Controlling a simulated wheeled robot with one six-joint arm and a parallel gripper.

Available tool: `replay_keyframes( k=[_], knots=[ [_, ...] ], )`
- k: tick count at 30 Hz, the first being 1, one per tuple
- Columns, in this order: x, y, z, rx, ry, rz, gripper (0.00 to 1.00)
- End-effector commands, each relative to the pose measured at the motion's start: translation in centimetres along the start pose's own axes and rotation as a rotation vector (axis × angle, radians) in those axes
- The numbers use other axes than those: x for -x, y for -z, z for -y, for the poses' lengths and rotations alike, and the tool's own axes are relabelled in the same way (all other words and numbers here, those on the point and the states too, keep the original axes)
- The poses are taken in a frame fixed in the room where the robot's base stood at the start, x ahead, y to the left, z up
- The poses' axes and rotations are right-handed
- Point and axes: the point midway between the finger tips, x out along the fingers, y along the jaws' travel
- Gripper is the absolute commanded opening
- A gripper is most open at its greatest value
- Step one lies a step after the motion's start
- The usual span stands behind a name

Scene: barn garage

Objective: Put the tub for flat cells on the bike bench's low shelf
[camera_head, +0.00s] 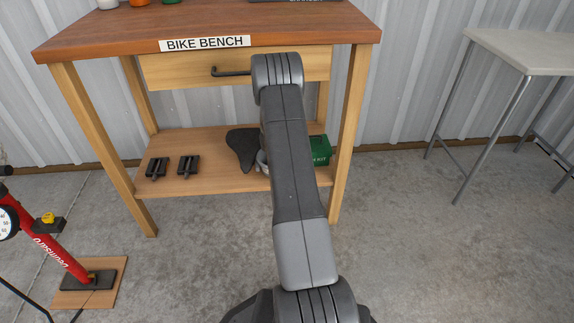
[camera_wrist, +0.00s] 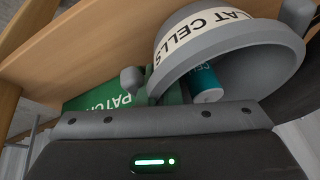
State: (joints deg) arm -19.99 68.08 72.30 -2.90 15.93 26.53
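The tub for flat cells (camera_wrist: 221,32) is a grey round tub with a white label reading "LAT CELLS". It fills the upper right of the wrist view and looks tilted, with its wide mouth facing down and right in the picture. A teal cylinder with white lettering (camera_wrist: 206,82) shows at its mouth. My gripper (camera_wrist: 214,48) has one grey fingertip close to the tub's left side and another grey part by its right rim. Whether they press on the tub is unclear. In the head view my arm hides the gripper and most of what lies behind it.
The bike bench (camera_head: 300,22) has a low shelf (camera_head: 216,177). On it lie two black pedals (camera_head: 173,167), a dark saddle (camera_head: 243,148) and a green patch kit (camera_head: 320,150). The bench legs flank the shelf. A red pump (camera_head: 58,254) stands left, a pale table (camera_head: 520,48) right.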

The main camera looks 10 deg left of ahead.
Motion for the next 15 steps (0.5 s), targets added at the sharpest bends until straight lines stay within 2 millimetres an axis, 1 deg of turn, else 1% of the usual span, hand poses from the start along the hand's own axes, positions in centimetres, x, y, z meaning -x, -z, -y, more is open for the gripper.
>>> replay_keyframes(
  k=[2,3,5,6,15],
  knots=[
    [0.13,0.09,0.06,0.000,0.001,-0.001,0.00],
    [0.10,0.03,0.04,0.000,0.000,0.000,0.10],
    [0.11,0.03,0.04,0.000,0.000,0.000,0.22],
    [0.12,0.04,0.04,0.000,0.000,0.000,0.26],
    [0.39,0.08,0.06,0.000,0.000,0.000,0.26]
  ],
)
